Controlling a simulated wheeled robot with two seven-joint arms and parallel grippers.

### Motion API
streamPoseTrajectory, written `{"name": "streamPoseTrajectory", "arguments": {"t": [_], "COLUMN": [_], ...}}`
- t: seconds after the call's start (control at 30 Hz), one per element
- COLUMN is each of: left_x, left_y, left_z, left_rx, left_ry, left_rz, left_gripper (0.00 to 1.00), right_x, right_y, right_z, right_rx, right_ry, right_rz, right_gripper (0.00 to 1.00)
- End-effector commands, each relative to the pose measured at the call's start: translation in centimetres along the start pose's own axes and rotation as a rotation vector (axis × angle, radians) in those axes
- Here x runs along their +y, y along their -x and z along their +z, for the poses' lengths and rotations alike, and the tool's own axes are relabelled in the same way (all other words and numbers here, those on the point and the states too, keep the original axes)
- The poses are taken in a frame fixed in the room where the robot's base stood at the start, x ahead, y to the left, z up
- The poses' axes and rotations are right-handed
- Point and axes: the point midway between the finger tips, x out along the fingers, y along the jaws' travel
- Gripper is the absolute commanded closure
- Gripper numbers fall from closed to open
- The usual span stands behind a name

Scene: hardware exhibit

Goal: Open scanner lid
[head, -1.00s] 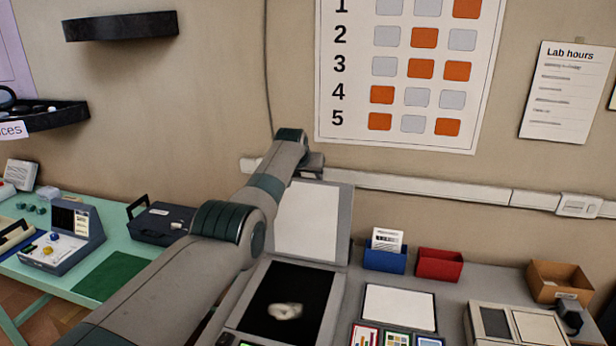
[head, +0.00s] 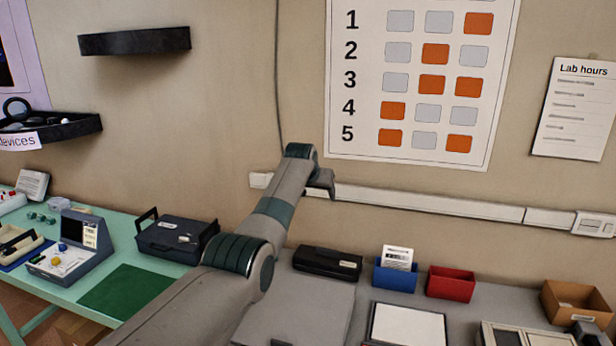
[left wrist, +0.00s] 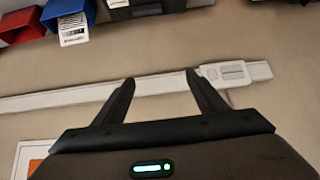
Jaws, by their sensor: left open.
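The scanner's grey lid (head: 305,308) lies flat, down over the scanner bed at the bottom of the head view. The glass is hidden under it, and my left arm covers its left side. My left gripper (head: 322,184) is raised behind and above the lid, near the wall rail, apart from the lid. In the left wrist view its two fingers (left wrist: 162,88) are spread with nothing between them, facing the wall. My right gripper is in neither view.
A black case (head: 328,262) lies behind the lid. Blue (head: 396,275) and red (head: 451,282) bins stand to its right. A white-topped pad (head: 407,326) lies right of the lid. The wall and its white rail (head: 430,206) are close behind my gripper.

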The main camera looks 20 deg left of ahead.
Motion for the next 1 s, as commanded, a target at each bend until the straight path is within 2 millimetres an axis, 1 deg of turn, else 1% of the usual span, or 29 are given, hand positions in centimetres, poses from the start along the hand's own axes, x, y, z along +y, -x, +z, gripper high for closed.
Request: {"name": "streamPoseTrajectory", "arguments": {"t": [0.17, 0.47, 0.67, 1.0], "left_x": [0.0, 0.0, 0.1, 0.1], "left_y": [1.1, 4.3, 7.2, 13.0], "left_z": [0.2, 0.3, 0.3, 0.4], "left_rx": [0.002, 0.002, 0.001, -0.004], "left_ry": [0.000, 0.000, -0.001, 0.000], "left_rz": [0.000, 0.000, 0.001, 0.001], "left_gripper": [0.34, 0.34, 0.34, 0.34], "right_x": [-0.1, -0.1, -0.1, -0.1], "right_y": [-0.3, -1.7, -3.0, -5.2], "right_z": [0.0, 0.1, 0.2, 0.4], "right_rx": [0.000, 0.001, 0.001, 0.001], "right_ry": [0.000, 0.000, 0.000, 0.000], "right_rz": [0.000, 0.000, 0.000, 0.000], "right_gripper": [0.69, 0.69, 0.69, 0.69]}}
